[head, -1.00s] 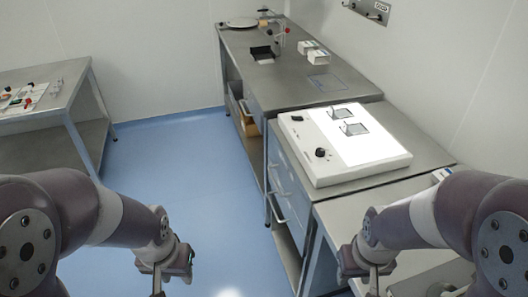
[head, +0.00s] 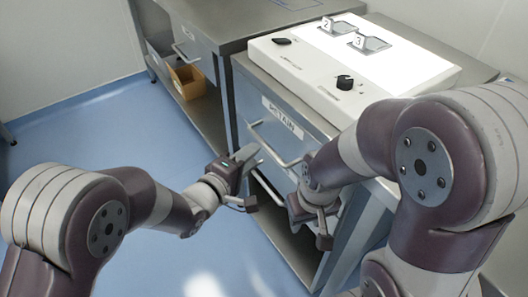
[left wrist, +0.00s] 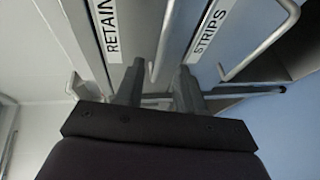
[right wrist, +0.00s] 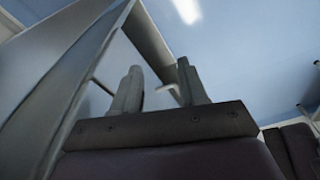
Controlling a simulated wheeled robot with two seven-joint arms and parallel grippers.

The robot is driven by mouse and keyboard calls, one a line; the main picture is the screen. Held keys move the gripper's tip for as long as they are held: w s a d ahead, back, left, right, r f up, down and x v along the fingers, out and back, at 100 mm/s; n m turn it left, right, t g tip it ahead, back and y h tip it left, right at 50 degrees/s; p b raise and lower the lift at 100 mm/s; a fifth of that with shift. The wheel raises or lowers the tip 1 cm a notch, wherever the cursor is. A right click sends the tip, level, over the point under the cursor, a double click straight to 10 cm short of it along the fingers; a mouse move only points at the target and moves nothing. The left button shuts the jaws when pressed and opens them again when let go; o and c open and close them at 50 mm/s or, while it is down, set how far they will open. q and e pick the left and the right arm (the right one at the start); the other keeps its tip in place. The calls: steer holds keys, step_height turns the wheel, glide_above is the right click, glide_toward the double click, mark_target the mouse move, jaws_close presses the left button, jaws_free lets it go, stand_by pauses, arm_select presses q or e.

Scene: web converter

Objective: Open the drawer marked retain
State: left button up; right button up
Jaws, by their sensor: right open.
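The drawer marked RETAIN (head: 282,117) is the upper drawer of the metal cabinet under the white light box, and it looks shut. Its bar handle (head: 273,143) runs below the label. In the left wrist view the RETAIN label (left wrist: 108,30) is at upper left, with the handle bar (left wrist: 165,38) right of it. My left gripper (head: 248,176) is open at the drawer front. Its fingers (left wrist: 159,76) appear on either side of the bar; depth is unclear. My right gripper (head: 311,220) is open and empty near the cabinet's right front, its fingers (right wrist: 159,75) apart.
A drawer marked STRIPS (left wrist: 208,30) with its own bar handle (left wrist: 268,42) sits below RETAIN. The white light box (head: 350,70) stands on top. A neighbouring bench (head: 240,25) adjoins at left, with a cardboard box (head: 187,82) on its shelf. Blue floor (head: 100,130) is clear at left.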

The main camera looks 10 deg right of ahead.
mark_target(263, 146)
arm_select(q)
steer(key=b+x, duration=0.1)
steer(key=x, duration=0.6)
steer(key=shift+w, duration=0.1)
jaws_close()
